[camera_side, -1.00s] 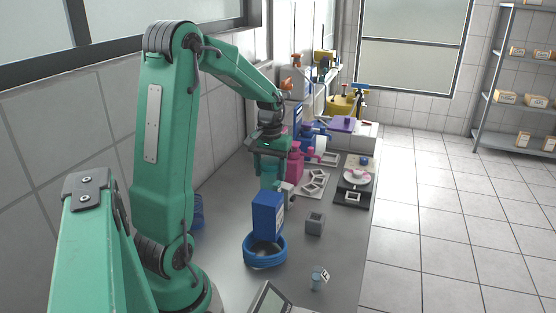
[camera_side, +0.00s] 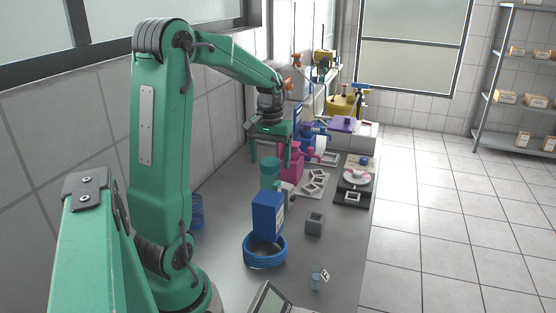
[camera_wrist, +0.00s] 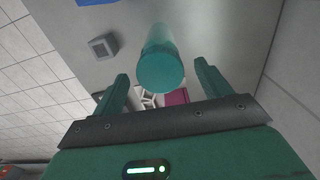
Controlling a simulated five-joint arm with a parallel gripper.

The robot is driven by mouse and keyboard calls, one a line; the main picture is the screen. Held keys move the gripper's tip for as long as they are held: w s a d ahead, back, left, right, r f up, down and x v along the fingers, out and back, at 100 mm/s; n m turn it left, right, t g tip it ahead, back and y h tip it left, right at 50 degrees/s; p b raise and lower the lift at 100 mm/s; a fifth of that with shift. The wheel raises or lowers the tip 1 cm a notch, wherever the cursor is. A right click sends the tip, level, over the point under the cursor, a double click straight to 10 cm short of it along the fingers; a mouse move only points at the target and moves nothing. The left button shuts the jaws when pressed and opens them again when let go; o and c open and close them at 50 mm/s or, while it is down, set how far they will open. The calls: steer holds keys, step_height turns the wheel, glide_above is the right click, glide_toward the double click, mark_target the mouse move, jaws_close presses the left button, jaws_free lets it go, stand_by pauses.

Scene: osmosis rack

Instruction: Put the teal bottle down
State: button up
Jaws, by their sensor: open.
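The teal bottle (camera_side: 269,172) stands on the grey bench behind the blue box, which hides its lower part in the side view. In the wrist view the teal bottle (camera_wrist: 161,70) shows from above, its round top towards the camera. My gripper (camera_side: 270,160) is above the bottle, its fingers spread apart. In the wrist view my gripper (camera_wrist: 162,78) has one finger to each side of the bottle, with a gap on both sides. Nothing is between the fingers in a grip.
A blue box (camera_side: 267,215) stands in a blue ring-shaped tray (camera_side: 265,258). A small grey block (camera_side: 315,223) is to its right. A magenta bottle (camera_side: 294,165) stands close behind the teal bottle. Blue items (camera_side: 197,212) are near the wall.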

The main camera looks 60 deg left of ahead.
step_height(320, 180, up, 8)
stand_by(0.4)
stand_by(0.5)
steer(key=shift+d+r, duration=0.1)
steer(key=shift+d, duration=0.5)
steer(key=s+d+m+t, duration=0.2)
steer(key=s+d+m, duration=0.2)
steer(key=d, duration=0.7)
steer(key=s+d+f+m+t, duration=0.1)
steer(key=s+d+m+t, duration=0.2)
steer(key=d, duration=0.8)
steer(key=shift+s+f+m, duration=0.2)
steer(key=shift+s+m, duration=0.45)
steer(key=shift+m, duration=0.15)
steer(key=shift+o, duration=0.2)
steer(key=shift+s+d+f+t, duration=0.25)
steer(key=shift+d+t, duration=0.05)
steer(key=shift+d, duration=0.1)
steer(key=shift+o, duration=0.3)
steer(key=shift+a, duration=0.1)
